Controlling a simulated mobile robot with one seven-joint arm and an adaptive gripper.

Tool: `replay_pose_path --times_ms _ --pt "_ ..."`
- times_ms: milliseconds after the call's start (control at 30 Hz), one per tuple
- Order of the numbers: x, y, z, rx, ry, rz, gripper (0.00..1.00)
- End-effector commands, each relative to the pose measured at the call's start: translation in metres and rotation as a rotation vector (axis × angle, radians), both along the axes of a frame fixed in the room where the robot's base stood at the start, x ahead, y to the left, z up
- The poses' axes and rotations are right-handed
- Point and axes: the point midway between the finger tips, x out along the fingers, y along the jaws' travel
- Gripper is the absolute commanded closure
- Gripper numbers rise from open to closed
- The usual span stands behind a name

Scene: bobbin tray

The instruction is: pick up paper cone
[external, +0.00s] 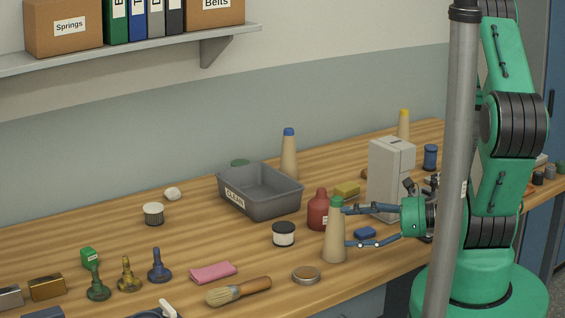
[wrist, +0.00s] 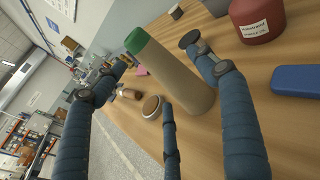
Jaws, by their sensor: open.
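A tan paper cone (external: 334,241) with a green top stands upright near the front of the wooden bench in the external view. In the wrist view the cone (wrist: 176,80) stands between my gripper's fingers. My gripper (external: 347,228) reaches in from the right, its blue fingers spread around the cone. The gripper (wrist: 152,75) is open, and I cannot tell whether any finger touches the cone. Two more tan cones stand at the back: one with a blue top (external: 289,158) behind the grey bin, one with a yellow top (external: 404,124) further right.
A red bottle (external: 318,212) stands close behind the cone. A round tin (external: 306,275) and a brush (external: 238,291) lie in front to the left. A blue block (external: 365,233), a grey box (external: 391,175), a white-labelled jar (external: 283,234) and a grey bin (external: 262,201) are nearby.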

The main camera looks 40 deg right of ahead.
Motion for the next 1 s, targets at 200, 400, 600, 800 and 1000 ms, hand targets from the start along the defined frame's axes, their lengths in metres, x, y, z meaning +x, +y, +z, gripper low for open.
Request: replay_pose_path --times_ms 200,400,600,800,1000 --pt "0.007 0.01 -0.004 0.0 0.0 0.004 0.28" --pt "0.014 0.018 -0.006 0.0 -0.001 0.004 0.28" --pt "0.022 0.026 -0.008 0.0 0.0 0.003 0.28" --pt "0.028 0.032 -0.009 0.0 0.0 0.003 0.28" --pt "0.03 0.033 -0.009 0.001 0.001 0.001 0.28"
